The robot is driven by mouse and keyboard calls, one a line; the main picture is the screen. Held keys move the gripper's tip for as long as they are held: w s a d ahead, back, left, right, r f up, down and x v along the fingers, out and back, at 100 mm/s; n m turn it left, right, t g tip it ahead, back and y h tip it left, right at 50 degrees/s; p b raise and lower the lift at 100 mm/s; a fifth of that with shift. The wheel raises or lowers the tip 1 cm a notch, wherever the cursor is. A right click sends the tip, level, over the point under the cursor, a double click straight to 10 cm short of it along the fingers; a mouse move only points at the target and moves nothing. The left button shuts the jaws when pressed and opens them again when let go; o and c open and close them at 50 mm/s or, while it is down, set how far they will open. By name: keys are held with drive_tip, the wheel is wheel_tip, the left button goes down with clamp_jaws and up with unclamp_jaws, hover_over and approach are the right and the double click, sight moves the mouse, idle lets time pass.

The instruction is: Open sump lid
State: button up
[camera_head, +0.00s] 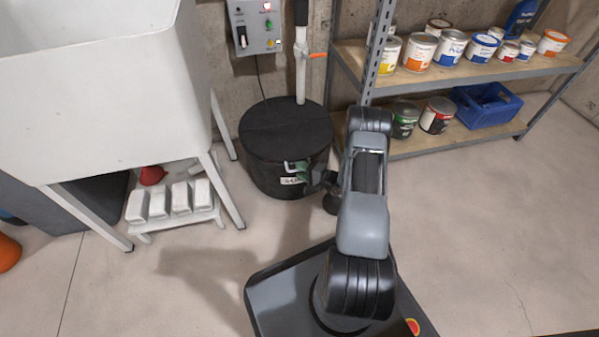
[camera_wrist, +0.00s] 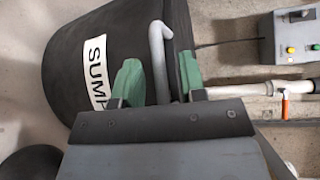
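The sump (camera_head: 262,178) is a round black tub on the floor, with its flat black lid (camera_head: 285,128) lying level on top. A pale bent handle (camera_head: 290,166) shows at the front of its rim, above a white label. In the wrist view, the handle (camera_wrist: 157,50) stands between the two green fingers of my gripper (camera_wrist: 160,80), and the sump wall (camera_wrist: 65,60) carries a white "SUMP" label (camera_wrist: 96,70). The fingers are apart, with a visible gap on either side of the handle. In the head view, my gripper (camera_head: 303,172) is at the sump's front right, and its fingers are partly hidden.
A white pipe (camera_head: 301,65) with an orange lever rises behind the lid, beside a wall control box (camera_head: 256,25). A metal shelf (camera_head: 455,75) with paint cans stands right. A white utility sink (camera_head: 100,100) stands left. Floor in front of the sump is clear.

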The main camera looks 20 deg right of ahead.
drive_tip(key=shift+w+a, duration=0.35)
drive_tip(key=shift+w, duration=0.1)
drive_tip(key=shift+c, duration=0.2)
clamp_jaws()
